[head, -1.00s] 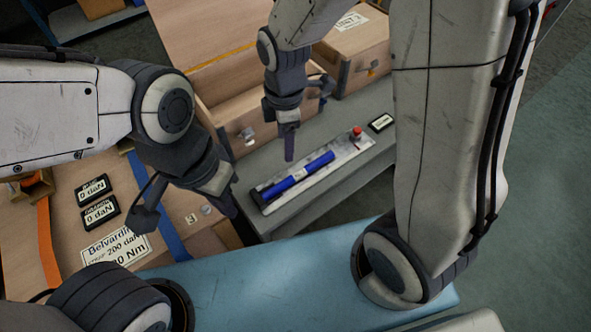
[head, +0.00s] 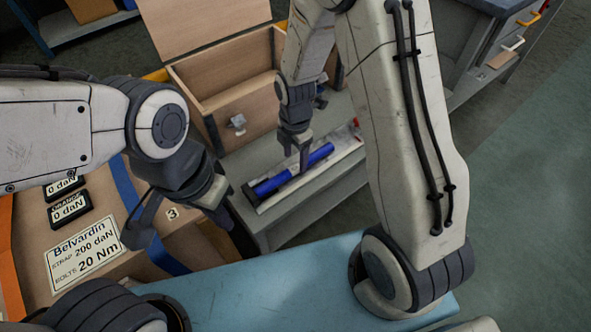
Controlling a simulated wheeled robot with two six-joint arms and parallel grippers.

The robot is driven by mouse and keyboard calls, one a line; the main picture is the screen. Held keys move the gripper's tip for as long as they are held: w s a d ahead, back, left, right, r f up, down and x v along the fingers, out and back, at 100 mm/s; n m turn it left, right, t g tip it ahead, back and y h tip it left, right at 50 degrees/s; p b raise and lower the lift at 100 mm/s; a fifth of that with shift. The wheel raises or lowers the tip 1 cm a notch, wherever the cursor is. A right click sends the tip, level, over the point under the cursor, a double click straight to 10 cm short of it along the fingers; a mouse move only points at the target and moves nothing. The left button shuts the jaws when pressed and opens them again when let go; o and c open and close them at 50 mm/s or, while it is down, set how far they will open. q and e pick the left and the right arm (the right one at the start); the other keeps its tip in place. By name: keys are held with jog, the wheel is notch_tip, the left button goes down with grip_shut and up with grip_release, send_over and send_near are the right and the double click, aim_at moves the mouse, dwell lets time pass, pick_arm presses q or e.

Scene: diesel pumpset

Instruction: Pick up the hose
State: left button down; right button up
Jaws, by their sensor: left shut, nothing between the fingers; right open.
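The hose (head: 268,186) is a straight blue tube lying on a pale narrow tray (head: 338,158) on a grey bench. My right gripper (head: 303,164) is open and points down at the hose; its fingers overlap the tube in the picture and hide a short stretch of it. I cannot tell whether they touch it. My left gripper (head: 222,218) is shut and empty, left of the hose, near the bench's near end.
A wooden case (head: 130,262) with a white label plate and blue strap is at lower left. A light blue surface (head: 250,272) lies in front. Green floor (head: 520,200) is clear at right.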

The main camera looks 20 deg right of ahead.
aim_at(296, 166)
notch_tip(296, 166, down, 4)
jog(key=shift+d+r+b, duration=0.1)
jog(key=shift+r+b, duration=0.15)
jog(key=shift+b, duration=0.15)
jog(key=shift+r, duration=0.1)
grip_shut()
